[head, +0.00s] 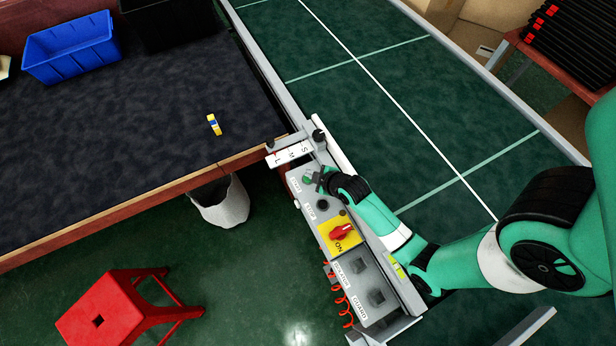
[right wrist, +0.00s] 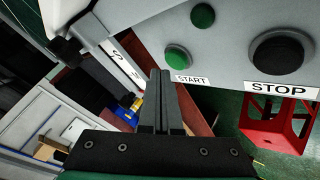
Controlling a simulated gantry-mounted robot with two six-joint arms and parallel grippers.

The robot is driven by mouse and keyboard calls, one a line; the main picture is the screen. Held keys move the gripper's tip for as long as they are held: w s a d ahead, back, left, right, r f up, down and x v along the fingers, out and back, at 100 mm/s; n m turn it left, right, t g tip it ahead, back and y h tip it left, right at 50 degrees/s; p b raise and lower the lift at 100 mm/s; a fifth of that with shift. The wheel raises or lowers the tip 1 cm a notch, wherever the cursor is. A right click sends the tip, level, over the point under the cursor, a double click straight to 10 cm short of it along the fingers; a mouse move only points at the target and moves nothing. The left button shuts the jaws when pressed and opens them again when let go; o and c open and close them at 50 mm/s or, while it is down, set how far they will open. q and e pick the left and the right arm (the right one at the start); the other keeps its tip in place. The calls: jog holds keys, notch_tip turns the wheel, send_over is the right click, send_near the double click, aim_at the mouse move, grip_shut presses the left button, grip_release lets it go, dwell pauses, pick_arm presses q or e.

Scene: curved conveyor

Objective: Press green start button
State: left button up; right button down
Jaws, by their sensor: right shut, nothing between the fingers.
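The control box (head: 382,268) stands along the conveyor's near edge. In the right wrist view its green start button (right wrist: 178,56) sits above the START label (right wrist: 193,79). A second green button (right wrist: 203,15) and a black STOP button (right wrist: 282,53) are also on this panel. My right gripper (head: 321,181) is over the start end of the box and partly hides the buttons there. In the right wrist view its fingers (right wrist: 160,76) are together and empty, just left of the start button in the picture. I cannot tell how far the tips are from the panel. My left gripper is out of view.
A yellow selector plate with a red knob (head: 341,232) is lower on the box. The S M L sign (head: 290,153) is close to my right gripper. The green conveyor (head: 380,95) is clear. A red stool (head: 112,305) stands on the floor.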

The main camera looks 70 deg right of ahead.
jog(key=shift+f, duration=0.1)
dwell(0.7)
jog(key=shift+f, duration=0.3)
jog(key=shift+f+b, duration=0.45)
dwell(0.6)
jog(key=shift+r, duration=0.1)
jog(key=shift+r+p, duration=0.75)
jog(key=shift+p, duration=0.2)
notch_tip(320, 180, up, 5)
jog(key=p, duration=0.5)
jog(key=shift+r, duration=0.1)
